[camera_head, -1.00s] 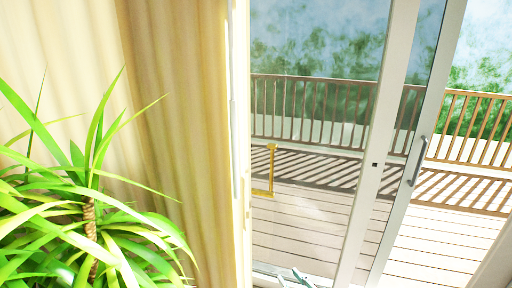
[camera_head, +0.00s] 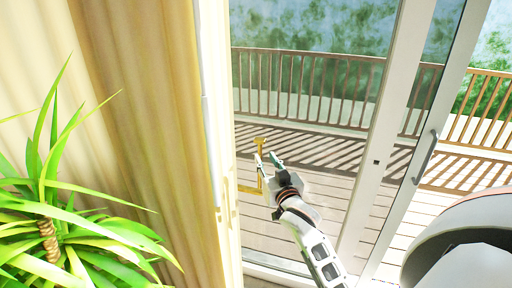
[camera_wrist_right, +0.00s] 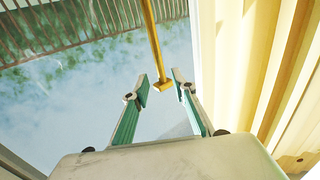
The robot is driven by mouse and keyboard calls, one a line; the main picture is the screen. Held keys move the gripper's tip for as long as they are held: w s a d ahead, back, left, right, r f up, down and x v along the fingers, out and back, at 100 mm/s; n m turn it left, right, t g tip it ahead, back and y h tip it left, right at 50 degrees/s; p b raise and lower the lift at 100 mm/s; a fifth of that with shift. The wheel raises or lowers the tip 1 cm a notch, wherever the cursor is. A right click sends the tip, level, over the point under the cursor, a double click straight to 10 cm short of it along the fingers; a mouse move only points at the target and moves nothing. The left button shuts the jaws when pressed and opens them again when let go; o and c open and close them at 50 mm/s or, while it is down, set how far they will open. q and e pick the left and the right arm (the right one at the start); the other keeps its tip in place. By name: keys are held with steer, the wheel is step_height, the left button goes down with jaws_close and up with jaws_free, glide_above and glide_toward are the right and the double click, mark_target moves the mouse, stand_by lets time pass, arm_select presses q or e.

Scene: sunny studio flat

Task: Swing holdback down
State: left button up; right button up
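The holdback (camera_head: 258,146) is a yellow, L-shaped bar at the right edge of the curtain, in front of the glass. Its upright part ends in a small crosspiece at the top. In the right wrist view the holdback (camera_wrist_right: 153,45) reaches in from the top, and its end lies just beyond and between the fingertips. My right gripper (camera_head: 268,160) is open beside the upper end of the holdback; its green-padded fingers also show in the right wrist view (camera_wrist_right: 161,88). No contact shows. My left gripper is not in view.
The beige curtain (camera_head: 150,110) hangs at the left, with a spiky green plant (camera_head: 75,225) before it. A sliding glass door with a grey handle (camera_head: 425,157) stands at the right. A railed deck (camera_head: 310,190) lies behind the glass.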

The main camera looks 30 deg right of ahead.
mark_target(261, 151)
steer(key=x, duration=0.7)
jaws_close()
